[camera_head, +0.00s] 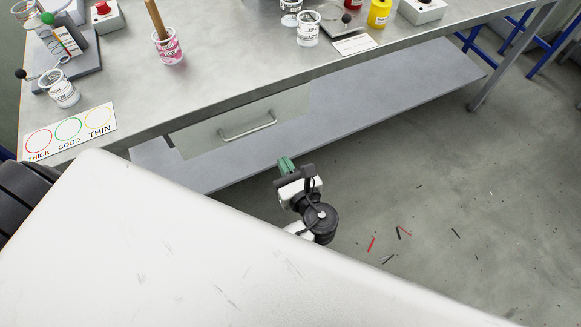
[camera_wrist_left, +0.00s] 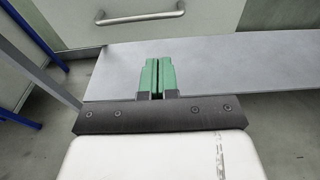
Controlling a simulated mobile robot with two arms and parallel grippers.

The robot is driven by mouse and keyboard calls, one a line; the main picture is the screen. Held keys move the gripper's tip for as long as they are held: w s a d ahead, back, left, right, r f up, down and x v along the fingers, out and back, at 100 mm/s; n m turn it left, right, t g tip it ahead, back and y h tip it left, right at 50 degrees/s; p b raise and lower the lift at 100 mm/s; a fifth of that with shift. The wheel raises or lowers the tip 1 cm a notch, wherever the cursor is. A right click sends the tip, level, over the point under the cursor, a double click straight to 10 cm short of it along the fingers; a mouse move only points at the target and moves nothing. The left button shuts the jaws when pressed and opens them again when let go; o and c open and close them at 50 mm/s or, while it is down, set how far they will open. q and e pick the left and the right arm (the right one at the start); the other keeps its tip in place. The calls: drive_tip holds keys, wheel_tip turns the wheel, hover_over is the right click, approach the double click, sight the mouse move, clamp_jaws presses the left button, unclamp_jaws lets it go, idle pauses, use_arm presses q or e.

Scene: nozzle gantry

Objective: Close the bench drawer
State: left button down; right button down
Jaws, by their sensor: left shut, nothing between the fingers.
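The bench drawer (camera_head: 200,136) has a pale front with a bar handle (camera_head: 247,127) and sits under the bench top. From these views I cannot tell how far it stands out. In the left wrist view the drawer front (camera_wrist_left: 90,30) and its handle (camera_wrist_left: 140,17) show at the top. My left gripper (camera_head: 286,164), with green fingers, is below and to the right of the handle in the head view, apart from it. In the left wrist view its fingers (camera_wrist_left: 157,75) are together and empty, pointing toward the lower shelf. My right gripper is not in view.
The metal bench (camera_head: 220,75) carries cups (camera_head: 62,92), a pink pot (camera_head: 167,48) and a sign card (camera_head: 70,133). A lower shelf (camera_head: 370,105) runs beneath it. My white body fills the foreground. Floor at right is open, with small scraps (camera_head: 372,244).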

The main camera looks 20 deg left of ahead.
sight(263, 126)
use_arm(q)
drive_tip(key=r+x, duration=0.1)
drive_tip(key=x, duration=0.8)
drive_tip(key=shift+w+a+p, duration=0.2)
drive_tip(key=shift+w+p, duration=0.1)
drive_tip(key=p+x, duration=0.1)
drive_tip(key=x, duration=0.1)
drive_tip(key=r+x, duration=0.1)
drive_tip(key=x, duration=0.1)
drive_tip(key=shift+w+a+p, duration=0.1)
drive_tip(key=shift+w+p, duration=0.05)
drive_tip(key=shift+p, duration=0.2)
drive_tip(key=shift+w+a+f, duration=0.1)
drive_tip(key=shift+w+a, duration=0.1)
drive_tip(key=shift+a, duration=0.1)
